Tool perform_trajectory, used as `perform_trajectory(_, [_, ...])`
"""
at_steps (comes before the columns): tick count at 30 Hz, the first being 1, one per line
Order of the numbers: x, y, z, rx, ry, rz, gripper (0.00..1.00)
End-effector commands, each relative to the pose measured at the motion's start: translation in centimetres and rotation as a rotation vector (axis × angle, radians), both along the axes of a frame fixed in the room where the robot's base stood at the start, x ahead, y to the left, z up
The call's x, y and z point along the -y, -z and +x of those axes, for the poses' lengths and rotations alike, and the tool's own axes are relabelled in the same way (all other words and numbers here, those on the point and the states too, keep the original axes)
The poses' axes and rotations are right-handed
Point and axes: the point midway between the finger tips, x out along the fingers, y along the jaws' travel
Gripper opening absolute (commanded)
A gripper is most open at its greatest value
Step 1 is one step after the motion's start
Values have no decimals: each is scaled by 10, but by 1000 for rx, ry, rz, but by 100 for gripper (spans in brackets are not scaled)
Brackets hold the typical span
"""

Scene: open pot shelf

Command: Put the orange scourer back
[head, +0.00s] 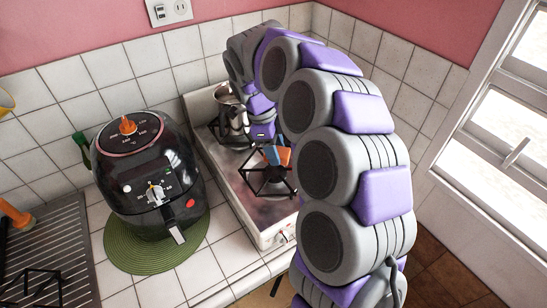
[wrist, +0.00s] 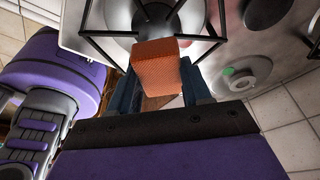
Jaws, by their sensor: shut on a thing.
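The orange scourer (wrist: 157,72) is a textured block in the wrist view. My gripper (wrist: 158,84) is shut on it, with one dark blue finger on each side. In the wrist view the scourer overlaps a black wire stand (wrist: 104,34). I cannot tell whether it touches the stand. In the head view a small patch of orange and blue shows at my gripper (head: 277,156), just over the black wire stand (head: 268,184) on the stove top. My arm hides part of the stove.
The metal stove (head: 225,165) carries a moka pot (head: 231,115) behind the stand. A black air fryer (head: 147,175) stands to the left on a green round mat (head: 120,250). Tiled walls close the corner behind.

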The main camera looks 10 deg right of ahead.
Motion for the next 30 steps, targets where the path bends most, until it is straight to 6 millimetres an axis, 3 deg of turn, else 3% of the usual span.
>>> perform_trajectory(2, [-2, 2, 4, -3, 0, -3, 24])
perform_trajectory(9, [-6, 37, 3, -4, -1, -6, 24])
perform_trajectory(26, [-3, 44, 3, -2, 0, -4, 24])
perform_trajectory(27, [-4, 43, 3, -2, 0, -4, 51])
perform_trajectory(30, [-4, 43, 3, -2, 0, -4, 60])
